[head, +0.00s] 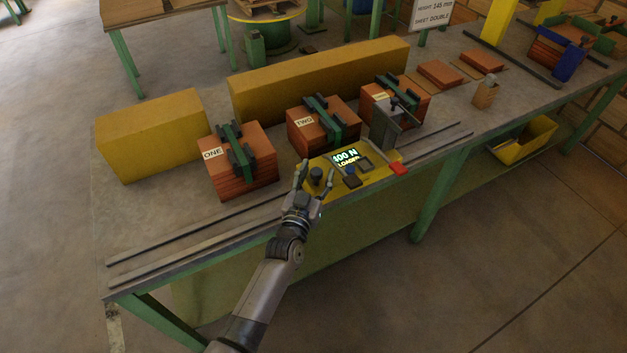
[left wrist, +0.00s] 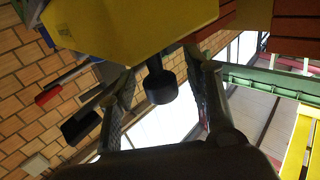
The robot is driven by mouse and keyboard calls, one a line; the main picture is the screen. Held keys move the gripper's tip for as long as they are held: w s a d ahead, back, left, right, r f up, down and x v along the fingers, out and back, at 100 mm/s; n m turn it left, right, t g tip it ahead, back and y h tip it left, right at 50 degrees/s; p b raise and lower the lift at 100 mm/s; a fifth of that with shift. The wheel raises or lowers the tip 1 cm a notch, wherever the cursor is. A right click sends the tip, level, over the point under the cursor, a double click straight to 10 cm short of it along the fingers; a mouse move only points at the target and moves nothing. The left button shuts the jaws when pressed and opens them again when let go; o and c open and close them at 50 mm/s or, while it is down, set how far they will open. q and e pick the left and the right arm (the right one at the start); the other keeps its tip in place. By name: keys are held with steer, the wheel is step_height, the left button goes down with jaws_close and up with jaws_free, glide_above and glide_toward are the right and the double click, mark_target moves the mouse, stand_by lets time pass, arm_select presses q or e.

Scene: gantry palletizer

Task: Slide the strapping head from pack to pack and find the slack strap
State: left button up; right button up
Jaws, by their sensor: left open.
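The yellow strapping head (head: 385,172) sits on rails at the table's front, before packs TWO and three. Its display (head: 346,158) reads "400 N" and "LOADED". A dark knob (head: 316,175) stands at its left end. My left gripper (head: 317,168) is open, its fingers either side of this knob; the knob also shows between them in the left wrist view (left wrist: 161,88). I cannot tell whether they touch it. Brick-coloured pack ONE (head: 245,188), pack TWO (head: 298,140) and a third pack (head: 412,110) carry green straps. The third pack's label is partly hidden. My right gripper is out of view.
Rails (head: 190,247) run along the table front, clear left of the head. Long yellow blocks (head: 150,135) stand behind the packs. Flat brick-coloured slabs (head: 440,74) and a small wooden block (head: 485,93) lie to the right. A yellow bin (head: 522,148) hangs below the table.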

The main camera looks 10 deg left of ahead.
arm_select(q)
steer(key=s+a, duration=0.2)
steer(key=s, duration=0.9)
steer(key=shift+s, duration=0.35)
steer(key=shift+a+f, duration=0.1)
steer(key=s+a+f+g, duration=0.1)
steer(key=s+f+g, duration=0.3)
steer(key=f, duration=0.6)
steer(key=s+a+f+g, duration=0.2)
steer(key=s+f, duration=0.4)
steer(key=f, duration=0.5)
steer(key=s+a+f+g, duration=0.1)
steer(key=s+f+g, duration=0.3)
steer(key=f, duration=0.6)
steer(key=s+a+f+g+y, duration=0.1)
steer(key=s+a+f, duration=0.3)
steer(key=s, duration=0.5)
steer(key=s+a+f+g+y, duration=0.1)
steer(key=s+a+f+g, duration=0.2)
steer(key=s, duration=0.6)
steer(key=s+a+f+g+y, duration=0.1)
steer(key=s+a+f+g, duration=0.1)
steer(key=s+a+f, duration=0.2)
steer(key=s+f, duration=0.3)
steer(key=s, duration=0.2)
steer(key=shift+s+a+f+g, duration=0.2)
steer(key=shift+s+a+g, duration=0.1)
steer(key=shift+s, duration=0.1)
